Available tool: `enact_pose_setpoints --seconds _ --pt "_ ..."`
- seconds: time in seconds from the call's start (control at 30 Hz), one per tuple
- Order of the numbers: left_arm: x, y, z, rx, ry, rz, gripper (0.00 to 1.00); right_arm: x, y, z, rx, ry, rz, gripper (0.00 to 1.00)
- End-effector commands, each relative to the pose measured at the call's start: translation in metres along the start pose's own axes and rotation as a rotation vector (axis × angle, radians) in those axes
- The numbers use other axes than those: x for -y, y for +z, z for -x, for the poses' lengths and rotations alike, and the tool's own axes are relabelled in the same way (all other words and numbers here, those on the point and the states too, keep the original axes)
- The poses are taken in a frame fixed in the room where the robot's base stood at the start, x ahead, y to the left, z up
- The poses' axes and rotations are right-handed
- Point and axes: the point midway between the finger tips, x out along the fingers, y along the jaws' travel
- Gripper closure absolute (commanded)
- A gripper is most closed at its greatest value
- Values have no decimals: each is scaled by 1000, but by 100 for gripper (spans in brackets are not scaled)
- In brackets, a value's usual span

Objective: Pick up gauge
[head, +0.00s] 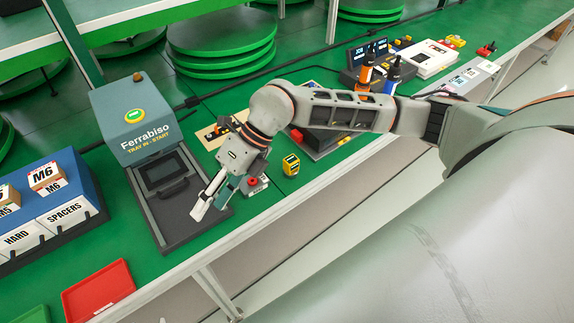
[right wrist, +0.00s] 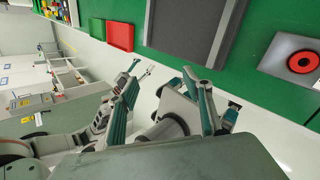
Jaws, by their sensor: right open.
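A small yellow block-shaped item with a dark face (head: 291,164) stands on the green bench; it may be the gauge, but I cannot tell for certain. My right gripper (head: 211,205) is open, points down and left over the front right part of the grey tray plate, and lies left of that yellow item. In the right wrist view its fingers (right wrist: 167,76) stand apart with nothing between them. The yellow item does not show there.
A grey Ferrabiso box (head: 133,118) with a green button stands behind the dark tray plate (head: 165,232). A red button box (head: 256,185) is beside my gripper and shows in the wrist view (right wrist: 302,62). A red bin (head: 98,290) lies at front left.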

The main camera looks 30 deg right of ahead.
Motion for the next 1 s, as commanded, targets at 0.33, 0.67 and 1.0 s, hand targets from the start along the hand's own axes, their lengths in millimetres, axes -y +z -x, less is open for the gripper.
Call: enact_pose_setpoints --seconds 0.33,0.67,1.0 --pt "0 0 0 -1 0 1 60 170 -18 133 -140 -655 -265 50" --pt "0 0 0 0 0 1 60 201 -30 146 -151 -746 -337 50" --pt "0 -1 0 0 0 1 60 227 -42 116 -151 -743 -336 50"
